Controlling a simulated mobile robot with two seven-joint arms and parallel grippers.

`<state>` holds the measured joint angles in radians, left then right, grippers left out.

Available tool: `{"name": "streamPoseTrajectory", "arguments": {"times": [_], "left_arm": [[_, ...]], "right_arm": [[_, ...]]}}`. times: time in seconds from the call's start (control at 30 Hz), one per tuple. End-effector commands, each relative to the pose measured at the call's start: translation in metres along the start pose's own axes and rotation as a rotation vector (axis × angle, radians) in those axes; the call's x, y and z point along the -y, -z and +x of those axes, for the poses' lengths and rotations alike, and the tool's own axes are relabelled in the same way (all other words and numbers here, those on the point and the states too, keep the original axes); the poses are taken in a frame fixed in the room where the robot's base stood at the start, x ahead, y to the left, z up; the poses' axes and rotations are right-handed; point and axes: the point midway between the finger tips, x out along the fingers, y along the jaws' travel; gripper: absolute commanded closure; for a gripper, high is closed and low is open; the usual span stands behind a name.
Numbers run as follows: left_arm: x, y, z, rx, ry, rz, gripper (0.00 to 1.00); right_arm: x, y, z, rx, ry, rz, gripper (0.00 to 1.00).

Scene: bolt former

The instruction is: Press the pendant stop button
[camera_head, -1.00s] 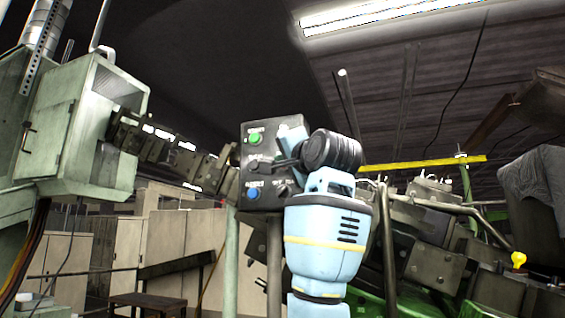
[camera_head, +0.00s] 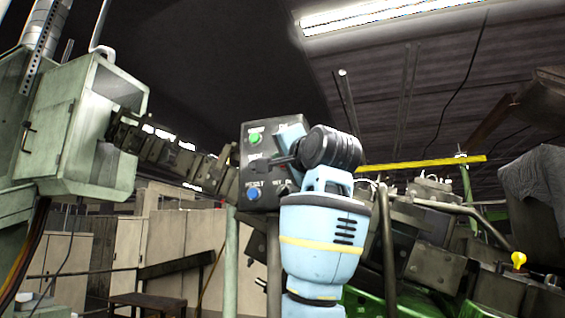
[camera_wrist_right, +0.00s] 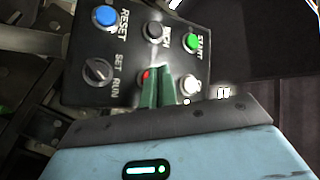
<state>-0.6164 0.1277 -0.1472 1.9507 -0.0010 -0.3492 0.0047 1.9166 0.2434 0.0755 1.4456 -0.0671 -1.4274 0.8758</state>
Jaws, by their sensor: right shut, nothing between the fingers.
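The pendant (camera_head: 247,170) is a dark control box in the middle of the head view, with a green button (camera_head: 255,139) and a blue button (camera_head: 253,194). My right gripper (camera_head: 276,162) is in front of its face and hides part of it. In the right wrist view, the gripper's two green fingers (camera_wrist_right: 158,82) are shut together, empty, with their tips over the panel. A red button (camera_wrist_right: 146,76), likely the stop, shows beside the fingers and is partly hidden by them. I cannot tell whether the tips touch it. My left gripper is out of view.
The right wrist view also shows the blue RESET button (camera_wrist_right: 106,16), a black button (camera_wrist_right: 154,31), the green START button (camera_wrist_right: 191,41), a SET/RUN switch (camera_wrist_right: 98,71) and a pale button (camera_wrist_right: 189,85). A green cabinet (camera_head: 100,120) stands left, machinery (camera_head: 435,250) right.

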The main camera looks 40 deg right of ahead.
Motion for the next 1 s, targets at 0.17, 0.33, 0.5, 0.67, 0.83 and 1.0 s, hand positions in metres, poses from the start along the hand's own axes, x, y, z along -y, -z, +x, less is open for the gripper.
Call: {"name": "streamPoseTrajectory", "arguments": {"times": [0.17,0.33,0.5,0.67,0.83,1.0], "left_arm": [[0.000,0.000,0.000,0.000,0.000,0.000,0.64],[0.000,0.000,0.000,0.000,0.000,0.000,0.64],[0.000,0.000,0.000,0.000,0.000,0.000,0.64],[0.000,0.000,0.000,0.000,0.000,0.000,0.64],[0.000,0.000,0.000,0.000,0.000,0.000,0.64],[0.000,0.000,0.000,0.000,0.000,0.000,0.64]], "right_arm": [[0.002,-0.002,-0.002,0.001,0.001,0.000,1.00],[0.009,-0.009,-0.012,0.001,0.002,0.000,1.00],[0.017,-0.017,-0.022,0.002,0.002,0.000,1.00],[0.023,-0.023,-0.031,0.001,0.001,-0.001,1.00],[0.026,-0.026,-0.035,0.001,0.001,0.000,1.00],[0.026,-0.026,-0.035,0.001,0.001,0.000,1.00]]}}
